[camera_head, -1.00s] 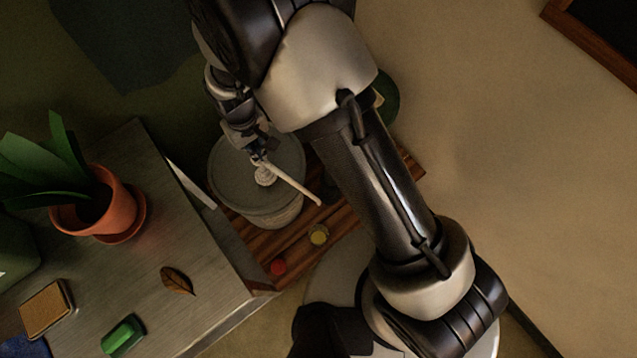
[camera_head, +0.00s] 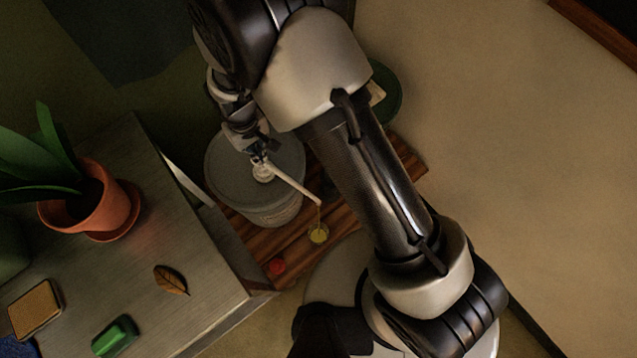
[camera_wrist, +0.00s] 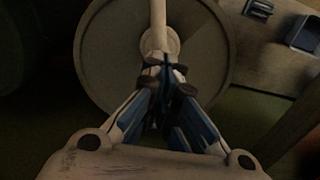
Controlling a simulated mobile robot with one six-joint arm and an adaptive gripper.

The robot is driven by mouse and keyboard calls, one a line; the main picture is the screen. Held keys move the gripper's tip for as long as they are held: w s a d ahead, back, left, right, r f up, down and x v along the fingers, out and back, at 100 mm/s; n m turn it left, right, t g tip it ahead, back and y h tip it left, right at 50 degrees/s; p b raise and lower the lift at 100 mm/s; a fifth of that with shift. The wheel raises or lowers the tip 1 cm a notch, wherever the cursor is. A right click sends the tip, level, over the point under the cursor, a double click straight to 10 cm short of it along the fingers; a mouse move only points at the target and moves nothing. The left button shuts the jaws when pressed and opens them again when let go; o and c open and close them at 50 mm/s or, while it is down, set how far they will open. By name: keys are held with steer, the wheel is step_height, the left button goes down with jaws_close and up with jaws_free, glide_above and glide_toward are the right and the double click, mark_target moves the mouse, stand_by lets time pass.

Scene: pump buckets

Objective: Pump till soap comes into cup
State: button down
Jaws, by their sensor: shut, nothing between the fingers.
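A grey round bucket (camera_head: 232,165) stands on the wooden bench, with a white pump (camera_head: 263,172) in its lid and a long pale spout (camera_head: 295,184) pointing lower right. My gripper (camera_head: 258,158) is shut and empty, with its fingertips at the pump head. In the wrist view my gripper (camera_wrist: 168,75) covers part of the pump (camera_wrist: 157,42) on the bucket lid (camera_wrist: 108,50). A small yellow cup (camera_head: 318,233) sits below the spout's end, and a thin yellowish stream (camera_head: 319,214) shows between them.
A small red object (camera_head: 276,266) lies near the front of the wooden bench (camera_head: 345,216). A metal counter (camera_head: 150,225) at left holds a potted plant (camera_head: 95,205), a leaf (camera_head: 171,280), a green block (camera_head: 115,336) and a brown sponge-like block (camera_head: 35,306). A green round container (camera_head: 386,98) is partly behind my arm.

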steer(key=shift+f, duration=0.1)
steer(key=shift+r+p, duration=1.75)
steer(key=shift+r, duration=0.75)
steer(key=shift+r, duration=0.1)
step_height(320, 180, up, 6)
steer(key=p, duration=0.4)
